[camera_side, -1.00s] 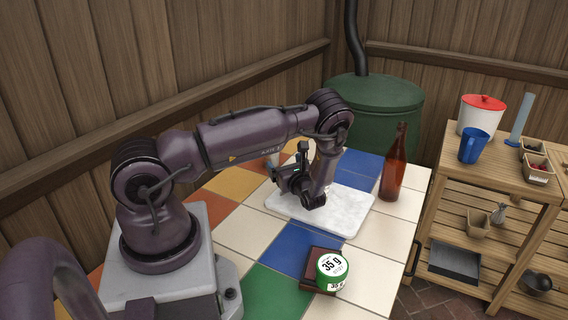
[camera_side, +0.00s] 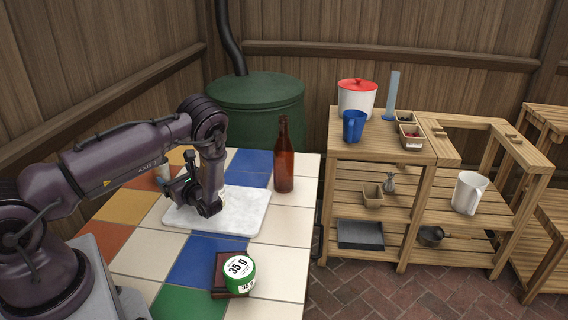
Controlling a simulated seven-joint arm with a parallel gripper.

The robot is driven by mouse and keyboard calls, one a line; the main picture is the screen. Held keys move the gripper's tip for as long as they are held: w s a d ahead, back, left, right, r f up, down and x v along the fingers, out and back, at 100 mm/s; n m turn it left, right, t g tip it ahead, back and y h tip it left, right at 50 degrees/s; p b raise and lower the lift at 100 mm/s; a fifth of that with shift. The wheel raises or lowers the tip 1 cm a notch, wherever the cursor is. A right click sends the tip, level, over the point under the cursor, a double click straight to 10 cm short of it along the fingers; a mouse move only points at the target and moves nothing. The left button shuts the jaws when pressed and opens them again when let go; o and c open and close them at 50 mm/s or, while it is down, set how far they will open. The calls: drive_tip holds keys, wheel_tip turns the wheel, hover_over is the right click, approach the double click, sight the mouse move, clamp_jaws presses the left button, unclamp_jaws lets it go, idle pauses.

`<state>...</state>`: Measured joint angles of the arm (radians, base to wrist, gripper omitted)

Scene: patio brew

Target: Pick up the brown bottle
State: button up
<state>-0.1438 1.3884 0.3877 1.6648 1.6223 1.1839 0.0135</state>
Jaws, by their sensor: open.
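The brown bottle (camera_side: 284,166) stands upright on the tiled table, near its far right edge, just behind the right corner of a white marble slab. My gripper (camera_side: 188,200) is over the left part of the slab, to the left of the bottle and clearly apart from it. The gripper is open, and I see nothing held in it. The arm's last link hides part of the gripper and the slab behind it.
The white slab (camera_side: 244,222) lies mid-table. A green-and-white 35 g tin (camera_side: 239,272) rests on a dark red block (camera_side: 219,284) in front. A pale cup (camera_side: 162,174) is partly hidden behind my gripper. A green barrel (camera_side: 256,105) stands behind; wooden shelves (camera_side: 385,150) stand right.

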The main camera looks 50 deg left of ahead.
drive_tip(key=shift+c, duration=0.4)
drive_tip(key=c, duration=0.5)
drive_tip(key=shift+o, duration=0.2)
